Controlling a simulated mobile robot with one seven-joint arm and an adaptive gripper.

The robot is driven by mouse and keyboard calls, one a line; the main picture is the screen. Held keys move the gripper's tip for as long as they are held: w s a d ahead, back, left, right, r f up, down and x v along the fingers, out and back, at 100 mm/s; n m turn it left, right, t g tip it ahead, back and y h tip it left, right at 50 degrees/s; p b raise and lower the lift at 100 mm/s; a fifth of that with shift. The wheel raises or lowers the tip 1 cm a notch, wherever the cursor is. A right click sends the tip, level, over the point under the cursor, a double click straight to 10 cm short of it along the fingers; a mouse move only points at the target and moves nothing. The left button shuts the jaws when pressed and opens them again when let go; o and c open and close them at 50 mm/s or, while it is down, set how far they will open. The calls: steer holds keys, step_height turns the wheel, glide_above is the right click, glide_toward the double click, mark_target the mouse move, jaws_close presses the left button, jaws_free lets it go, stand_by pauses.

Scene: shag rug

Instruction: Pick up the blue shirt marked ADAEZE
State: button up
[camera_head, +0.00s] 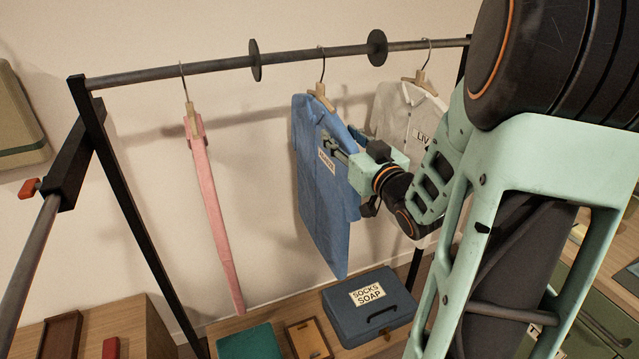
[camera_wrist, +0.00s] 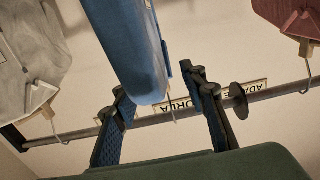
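The blue shirt (camera_head: 322,210) hangs on a wooden hanger from the rail, with a small white name label, too small to read surely, near its top. It also shows in the wrist view (camera_wrist: 128,45), upside down, its shoulder end between the spread fingers. My gripper (camera_head: 340,148) is at the upper right edge of the shirt, beside the label. In the wrist view my gripper (camera_wrist: 152,88) is open, with a finger on each side of the shirt and gaps visible. I cannot tell whether either finger touches the cloth.
A pink garment (camera_head: 215,205) hangs left and a white shirt (camera_head: 395,112) marked "LIV…" hangs close on the right, partly behind my arm. Black discs (camera_head: 255,60) divide the rail (camera_head: 200,67). Below are a blue "SOCKS SOAP" case (camera_head: 345,325) and a teal box (camera_head: 248,343).

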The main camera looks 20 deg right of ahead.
mark_target(334, 125)
steer(key=w, duration=0.1)
steer(key=w+p, duration=0.1)
steer(key=w, duration=0.3)
steer(key=shift+w+d+r, duration=0.1)
steer(key=shift+d+r, duration=0.1)
steer(key=shift+r, duration=0.1)
jaws_close()
